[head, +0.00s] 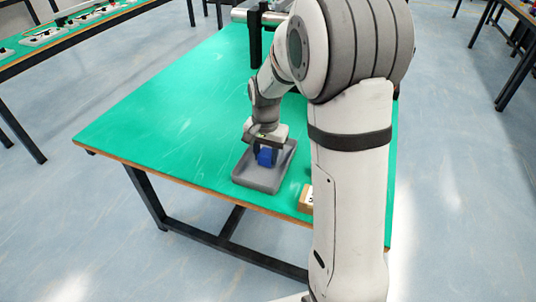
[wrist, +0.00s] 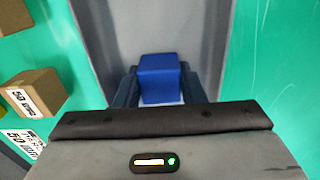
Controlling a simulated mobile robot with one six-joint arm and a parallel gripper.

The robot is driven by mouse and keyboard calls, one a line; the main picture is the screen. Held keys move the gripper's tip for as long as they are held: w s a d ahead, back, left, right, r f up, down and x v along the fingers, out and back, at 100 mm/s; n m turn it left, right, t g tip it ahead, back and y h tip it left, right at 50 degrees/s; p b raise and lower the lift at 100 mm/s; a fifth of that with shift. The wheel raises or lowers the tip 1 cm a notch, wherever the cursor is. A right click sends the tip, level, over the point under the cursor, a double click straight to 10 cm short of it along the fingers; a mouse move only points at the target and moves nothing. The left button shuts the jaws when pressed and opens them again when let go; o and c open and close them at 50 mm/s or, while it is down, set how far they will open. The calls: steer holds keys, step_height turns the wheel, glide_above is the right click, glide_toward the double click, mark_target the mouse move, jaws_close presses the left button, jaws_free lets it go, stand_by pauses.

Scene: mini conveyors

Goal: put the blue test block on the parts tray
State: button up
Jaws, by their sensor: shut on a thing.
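The blue test block (head: 265,157) is between the fingers of my gripper (head: 264,158) in the head view. It also shows in the wrist view (wrist: 161,78), with a dark finger on each side of it. My gripper is shut on the block. The grey parts tray (head: 262,182) lies on the green table near its front edge, and the block is over or in its inside area. The tray also fills the middle of the wrist view (wrist: 205,25). I cannot tell whether the block touches the tray floor.
A cardboard box (head: 306,198) stands right of the tray at the table's front edge, partly behind my arm. The wrist view shows several boxes, one of them labelled (wrist: 33,95), left of the tray. The green table (head: 165,120) is clear to the left.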

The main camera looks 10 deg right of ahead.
mark_target(266, 153)
steer(key=shift+f, duration=0.2)
steer(key=o, duration=1)
step_height(266, 153, up, 12)
steer(key=p, duration=0.1)
steer(key=s+n+t, duration=0.2)
steer(key=s+n, duration=0.5)
steer(key=s, duration=1.4)
steer(key=shift+d+f, duration=0.25)
